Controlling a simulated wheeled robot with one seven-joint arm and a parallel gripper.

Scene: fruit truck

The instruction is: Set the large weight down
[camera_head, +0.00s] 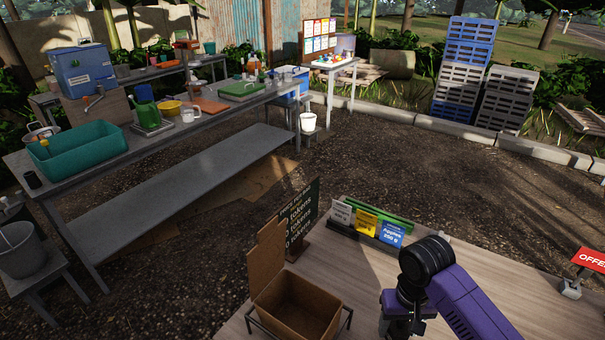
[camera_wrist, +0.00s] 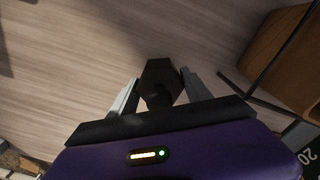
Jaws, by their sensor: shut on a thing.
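In the wrist view, the large weight (camera_wrist: 161,80) is a dark, faceted block between the two grey fingers of my gripper (camera_wrist: 160,95). My gripper is shut on it. The light wooden counter (camera_wrist: 90,45) lies beyond the weight; I cannot tell whether the weight touches it. In the head view, my purple and black arm is at the lower right over the counter (camera_head: 365,275), and the weight and fingers are not visible there.
An open cardboard box (camera_head: 305,305) in a wire stand is left of my arm; part of it shows in the wrist view (camera_wrist: 292,62). Behind are price cards (camera_head: 366,222) and a dark sign (camera_head: 297,215). A red sign (camera_head: 592,260) stands right. Counter between is clear.

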